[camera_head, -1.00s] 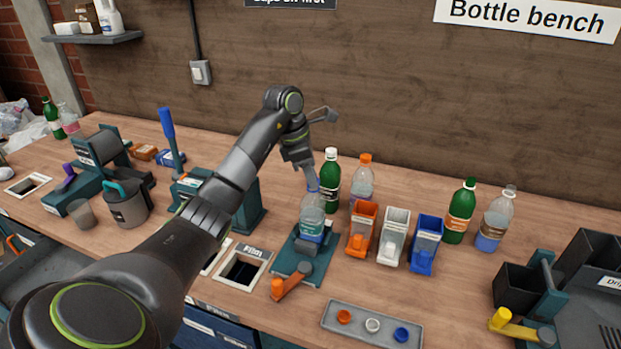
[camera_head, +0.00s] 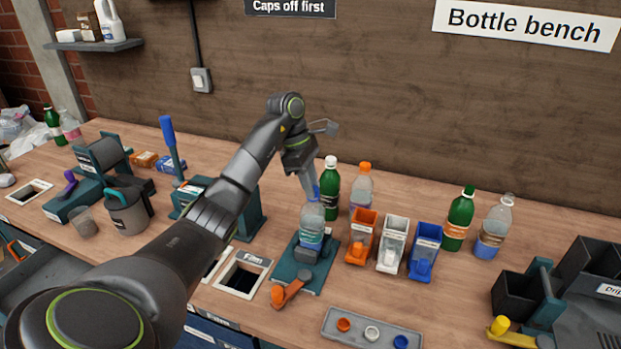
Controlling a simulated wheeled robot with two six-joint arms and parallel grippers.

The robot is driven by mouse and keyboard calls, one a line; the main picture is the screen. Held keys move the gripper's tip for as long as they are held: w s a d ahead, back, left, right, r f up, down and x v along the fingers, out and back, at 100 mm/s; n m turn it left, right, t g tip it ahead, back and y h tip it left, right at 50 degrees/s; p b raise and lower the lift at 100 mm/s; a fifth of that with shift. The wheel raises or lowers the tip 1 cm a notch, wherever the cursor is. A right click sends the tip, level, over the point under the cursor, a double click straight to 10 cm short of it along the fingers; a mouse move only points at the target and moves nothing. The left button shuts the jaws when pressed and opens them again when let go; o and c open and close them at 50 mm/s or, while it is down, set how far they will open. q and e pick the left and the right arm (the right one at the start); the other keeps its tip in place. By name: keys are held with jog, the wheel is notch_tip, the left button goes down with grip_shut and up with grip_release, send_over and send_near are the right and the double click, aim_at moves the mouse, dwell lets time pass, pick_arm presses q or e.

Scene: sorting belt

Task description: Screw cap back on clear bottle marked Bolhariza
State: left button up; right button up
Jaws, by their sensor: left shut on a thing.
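A clear bottle (camera_head: 312,222) with a blue-toned label stands upright in a teal clamp stand (camera_head: 290,272) with an orange lever (camera_head: 289,292). The writing on its label is too small to read. My left gripper (camera_head: 311,188) points down at the bottle's neck and is shut on a blue cap (camera_head: 317,191), which shows at the bottle's mouth. The fingers partly hide the cap, and I cannot tell how far it sits on the thread. My right gripper is not in view.
Behind stand a green bottle with a white cap (camera_head: 330,190) and a clear bottle with an orange cap (camera_head: 362,188). Orange, white and blue bins (camera_head: 425,245) are to the right. A grey tray (camera_head: 358,340) with loose caps lies in front.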

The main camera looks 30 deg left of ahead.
pick_arm(q)
jog(key=shift+m+g+p, duration=0.4)
jog(key=shift+m+p, duration=0.85)
jog(key=shift+m, duration=0.05)
jog(key=shift+f+m+p, duration=0.1)
jog(key=shift+m+p, duration=0.2)
jog(key=shift+m, duration=0.1)
jog(key=shift+d+m+g+p, duration=0.1)
jog(key=shift+m+g+p, duration=0.25)
jog(key=shift+p, duration=0.25)
jog(key=m+p, duration=0.2)
jog(key=m, duration=0.1)
jog(key=shift+g, duration=0.35)
jog(key=shift+m+p, duration=0.55)
jog(key=shift+p, duration=0.05)
jog(key=shift+f, duration=0.1)
